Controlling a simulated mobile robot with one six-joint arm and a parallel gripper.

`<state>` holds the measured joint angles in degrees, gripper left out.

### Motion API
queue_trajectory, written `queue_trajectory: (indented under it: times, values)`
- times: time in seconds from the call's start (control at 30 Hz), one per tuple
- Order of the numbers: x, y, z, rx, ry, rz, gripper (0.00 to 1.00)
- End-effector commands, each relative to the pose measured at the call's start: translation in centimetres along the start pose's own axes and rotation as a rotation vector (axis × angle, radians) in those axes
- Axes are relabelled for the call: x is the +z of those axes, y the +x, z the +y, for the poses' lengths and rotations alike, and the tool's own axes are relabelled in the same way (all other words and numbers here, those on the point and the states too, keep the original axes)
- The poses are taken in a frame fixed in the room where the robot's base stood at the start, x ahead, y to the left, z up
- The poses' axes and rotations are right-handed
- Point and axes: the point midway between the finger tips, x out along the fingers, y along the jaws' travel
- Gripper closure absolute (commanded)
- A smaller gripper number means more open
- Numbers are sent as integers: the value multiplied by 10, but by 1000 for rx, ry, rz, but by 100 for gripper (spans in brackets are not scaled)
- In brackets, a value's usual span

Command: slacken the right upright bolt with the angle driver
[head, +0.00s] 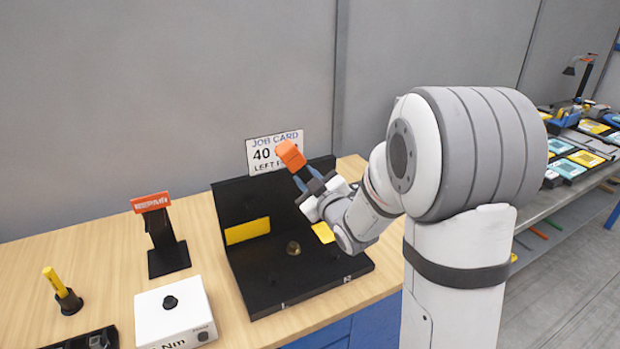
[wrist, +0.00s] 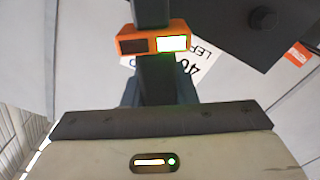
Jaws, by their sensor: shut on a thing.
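My gripper (head: 306,180) is shut on the angle driver, raised in front of the upright plate of the black fixture (head: 300,291). The driver's orange head (head: 290,155) points up and left. In the wrist view the driver (wrist: 155,42) shows an orange housing with a lit green-white display and a dark body between my fingers (wrist: 158,92). A brass-coloured round part (head: 293,248) is on the fixture's base. The right upright bolt cannot be made out; my arm covers that side. The wrist view shows a dark plate with a round knob-like part (wrist: 263,18), which I cannot identify.
A job card (head: 274,150) stands behind the fixture. Left of it are a black stand with an orange sign (head: 150,202), a white torque box (head: 176,312) and a yellow-handled tool in a black holder (head: 62,291). The wooden bench (head: 105,250) has clear areas between them.

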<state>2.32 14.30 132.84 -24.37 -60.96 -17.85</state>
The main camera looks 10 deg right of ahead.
Motion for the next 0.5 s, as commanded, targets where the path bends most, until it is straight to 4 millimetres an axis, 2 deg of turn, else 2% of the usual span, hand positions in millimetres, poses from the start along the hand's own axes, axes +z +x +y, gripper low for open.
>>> queue_trajectory:
  times: [0.17, 0.5]
  values:
    - [-3, 7, 2, 3, -3, 8, 100]
    - [-4, 38, 2, 3, -2, 7, 100]
